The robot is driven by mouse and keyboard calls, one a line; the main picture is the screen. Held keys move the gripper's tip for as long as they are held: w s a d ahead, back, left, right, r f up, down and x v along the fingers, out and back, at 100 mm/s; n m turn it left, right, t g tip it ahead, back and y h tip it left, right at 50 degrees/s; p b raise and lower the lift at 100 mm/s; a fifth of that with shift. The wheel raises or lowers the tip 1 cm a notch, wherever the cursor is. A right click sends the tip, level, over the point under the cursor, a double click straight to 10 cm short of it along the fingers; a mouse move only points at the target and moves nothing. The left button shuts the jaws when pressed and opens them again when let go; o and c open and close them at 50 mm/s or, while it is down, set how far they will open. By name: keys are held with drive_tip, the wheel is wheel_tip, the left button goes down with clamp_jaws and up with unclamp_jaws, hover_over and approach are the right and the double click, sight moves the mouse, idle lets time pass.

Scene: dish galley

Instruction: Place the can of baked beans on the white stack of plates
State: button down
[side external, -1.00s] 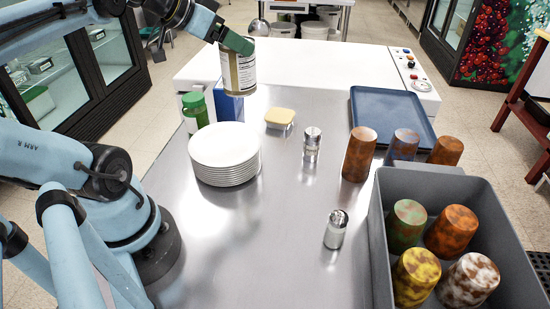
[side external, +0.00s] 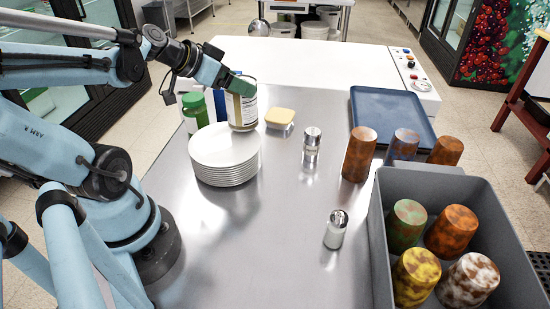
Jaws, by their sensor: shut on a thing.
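The can of baked beans (side external: 242,110) has a pale label and is held upright by my gripper (side external: 240,88). My gripper is shut on the upper part of the can. The can is at the back right of the white stack of plates (side external: 224,158), and its lower end shows just behind the rim in the picture. I cannot tell whether the can touches the plates or the counter. The top plate looks empty.
A green-lidded jar (side external: 195,112) stands behind the stack. A yellow block (side external: 279,118), shakers (side external: 311,145) and a second shaker (side external: 336,229) stand to the right. A grey bin (side external: 377,240) holds several mottled cups. A blue tray (side external: 392,118) lies at the back right.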

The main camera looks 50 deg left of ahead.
drive_tip(key=shift+f, duration=0.5)
drive_tip(key=shift+f, duration=0.2)
unclamp_jaws()
drive_tip(key=shift+r, duration=0.2)
drive_tip(key=v, duration=0.7)
drive_tip(key=shift+s, duration=0.25)
drive_tip(key=shift+w+d+r, duration=0.1)
drive_tip(key=shift+r, duration=0.05)
